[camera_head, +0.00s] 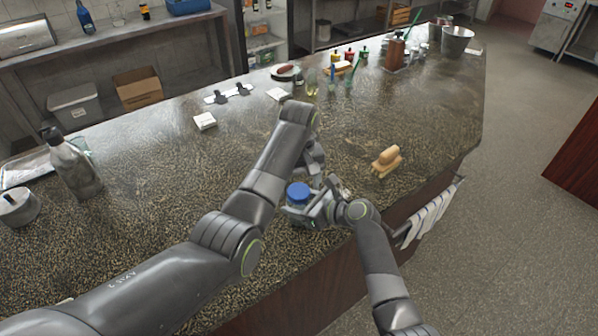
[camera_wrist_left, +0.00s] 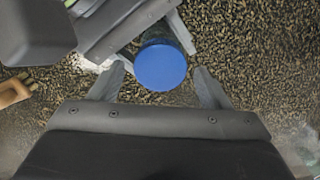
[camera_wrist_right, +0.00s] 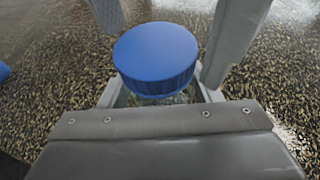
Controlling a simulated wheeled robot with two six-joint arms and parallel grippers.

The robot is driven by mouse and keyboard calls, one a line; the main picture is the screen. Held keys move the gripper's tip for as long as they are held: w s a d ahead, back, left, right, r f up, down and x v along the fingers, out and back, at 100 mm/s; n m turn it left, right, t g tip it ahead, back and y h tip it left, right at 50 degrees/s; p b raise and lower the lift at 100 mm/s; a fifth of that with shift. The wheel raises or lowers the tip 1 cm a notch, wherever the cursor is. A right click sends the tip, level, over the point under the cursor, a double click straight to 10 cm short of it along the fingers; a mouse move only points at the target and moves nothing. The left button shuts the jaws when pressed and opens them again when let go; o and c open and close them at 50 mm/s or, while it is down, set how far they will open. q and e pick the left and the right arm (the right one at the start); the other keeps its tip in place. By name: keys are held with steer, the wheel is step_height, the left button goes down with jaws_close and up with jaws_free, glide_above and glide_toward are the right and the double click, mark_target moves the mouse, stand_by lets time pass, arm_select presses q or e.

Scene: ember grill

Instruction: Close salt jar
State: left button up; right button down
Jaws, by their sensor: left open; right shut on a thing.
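The salt jar (camera_head: 296,213) stands at the counter's front edge with a round blue lid (camera_head: 298,190) on its top. The lid also shows in the left wrist view (camera_wrist_left: 161,68) and the right wrist view (camera_wrist_right: 157,58). I cannot tell whether it is fully seated. My right gripper (camera_head: 314,210) is shut on the jar's body below the lid. My left gripper (camera_wrist_left: 158,88) is open above the jar, its fingers apart on either side of the lid and not clearly touching it. The jar's body is mostly hidden by the lid and fingers.
A wooden-looking item (camera_head: 386,161) lies to the right of the grippers. A small white box (camera_head: 205,121) and a bottle (camera_head: 75,165) stand left. A blue thing (camera_wrist_right: 4,71) is cut off at the right wrist view's left edge. The counter's middle is clear.

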arm_select(q)
steer(key=shift+f, duration=0.6)
steer(key=c, duration=1)
steer(key=o, duration=1.2)
step_height(320, 180, up, 8)
steer(key=shift+f, duration=0.2)
